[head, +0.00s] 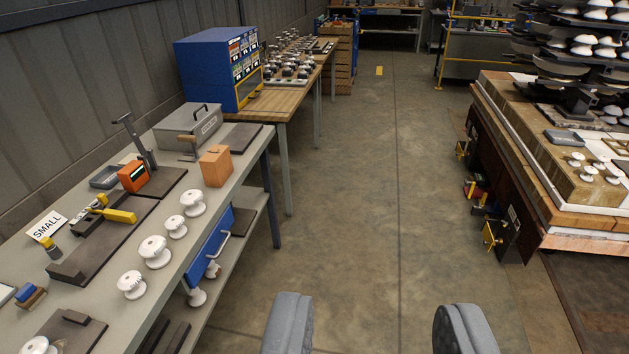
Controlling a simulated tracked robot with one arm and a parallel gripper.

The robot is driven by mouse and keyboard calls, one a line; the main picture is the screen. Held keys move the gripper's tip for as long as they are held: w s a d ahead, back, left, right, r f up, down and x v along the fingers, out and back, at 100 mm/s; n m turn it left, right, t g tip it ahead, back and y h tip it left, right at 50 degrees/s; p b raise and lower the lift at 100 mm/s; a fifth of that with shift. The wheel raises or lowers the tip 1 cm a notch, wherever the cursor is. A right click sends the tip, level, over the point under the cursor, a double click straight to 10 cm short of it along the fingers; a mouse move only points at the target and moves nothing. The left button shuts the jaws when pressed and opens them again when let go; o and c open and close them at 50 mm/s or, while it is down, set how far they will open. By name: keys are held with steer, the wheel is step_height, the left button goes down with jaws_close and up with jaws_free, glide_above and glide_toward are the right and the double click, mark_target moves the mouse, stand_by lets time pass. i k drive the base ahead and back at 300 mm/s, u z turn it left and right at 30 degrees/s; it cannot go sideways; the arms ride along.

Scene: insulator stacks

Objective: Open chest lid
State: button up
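A grey metal chest (188,128) sits at the far end of the grey workbench (235,185) on the left. Its lid (180,115) looks shut, with a dark arched handle (201,109) on top.
An orange-brown wooden block (216,166), an orange device (133,176) and several white insulators (155,251) stand on the bench. A blue cabinet (205,65) is behind the chest. Stacked pallets (560,170) stand right. The concrete floor (345,180) between is clear.

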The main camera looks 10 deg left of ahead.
mark_target(200, 119)
steer(key=u, duration=0.1)
steer(key=i, duration=1.25)
steer(key=u, duration=0.25)
steer(key=i, duration=1.9)
steer(key=u, duration=0.2)
